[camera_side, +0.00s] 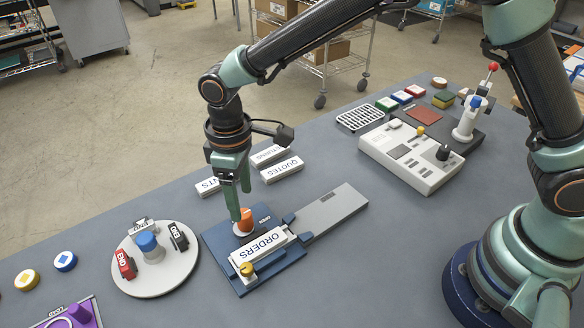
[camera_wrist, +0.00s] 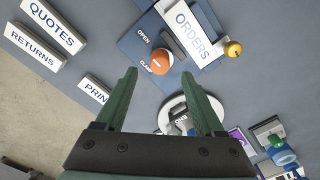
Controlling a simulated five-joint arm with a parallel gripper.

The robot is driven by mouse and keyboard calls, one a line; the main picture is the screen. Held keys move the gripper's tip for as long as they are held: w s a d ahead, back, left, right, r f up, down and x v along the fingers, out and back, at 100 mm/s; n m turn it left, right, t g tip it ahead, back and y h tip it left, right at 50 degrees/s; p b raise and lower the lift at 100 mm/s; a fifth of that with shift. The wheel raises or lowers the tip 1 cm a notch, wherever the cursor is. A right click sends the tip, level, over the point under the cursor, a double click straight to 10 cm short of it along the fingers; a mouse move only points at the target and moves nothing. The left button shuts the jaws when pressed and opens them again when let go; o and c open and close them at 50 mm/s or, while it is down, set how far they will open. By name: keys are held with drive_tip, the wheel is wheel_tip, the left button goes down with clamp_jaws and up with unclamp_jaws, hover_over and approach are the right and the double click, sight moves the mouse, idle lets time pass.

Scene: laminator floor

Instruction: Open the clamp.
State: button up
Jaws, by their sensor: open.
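The clamp is a blue fixture (camera_side: 262,277) on the grey-blue table, with an orange knob (camera_side: 245,222) at its back. In the wrist view the orange knob (camera_wrist: 162,61) has a small pale mark on top. The printed words OPEN and CLAMP are beside it; its mark seems nearer CLAMP. A white block (camera_side: 265,249) labelled ORDERS lies in the fixture, with a yellow knob (camera_side: 246,269) at its end. My gripper (camera_side: 239,200) is open, pointing down close above the orange knob. In the wrist view the knob shows between and just beyond its fingertips (camera_wrist: 159,72).
A grey slide plate (camera_side: 335,210) extends right of the fixture. White labelled blocks, including QUOTES (camera_side: 282,169), lie behind. A round white stand (camera_side: 155,280) with red, blue and black parts is at left. A white control box (camera_side: 410,155) is at back right. The front middle is clear.

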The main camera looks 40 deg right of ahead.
sight(244, 213)
wheel_tip(244, 213, up, 6)
drive_tip(key=shift+r, duration=0.15)
idle(0.3)
drive_tip(key=s+d+r+m+t, duration=0.1)
drive_tip(key=d+r+m, duration=0.1)
drive_tip(key=d+r, duration=0.35)
drive_tip(key=d+r+m+t, duration=0.1)
drive_tip(key=d+r+m, duration=0.15)
drive_tip(key=d, duration=0.65)
drive_tip(key=s+d+r+m+t, duration=0.1)
drive_tip(key=s+d+m, duration=0.1)
drive_tip(key=s+d, duration=0.2)
drive_tip(key=s+d+r+m+t, duration=0.1)
drive_tip(key=s+d, duration=0.3)
drive_tip(key=d, duration=0.5)
drive_tip(key=shift+s+m+t, duration=0.35)
drive_tip(key=shift+m+t, duration=0.3)
drive_tip(key=shift+t, duration=0.15)
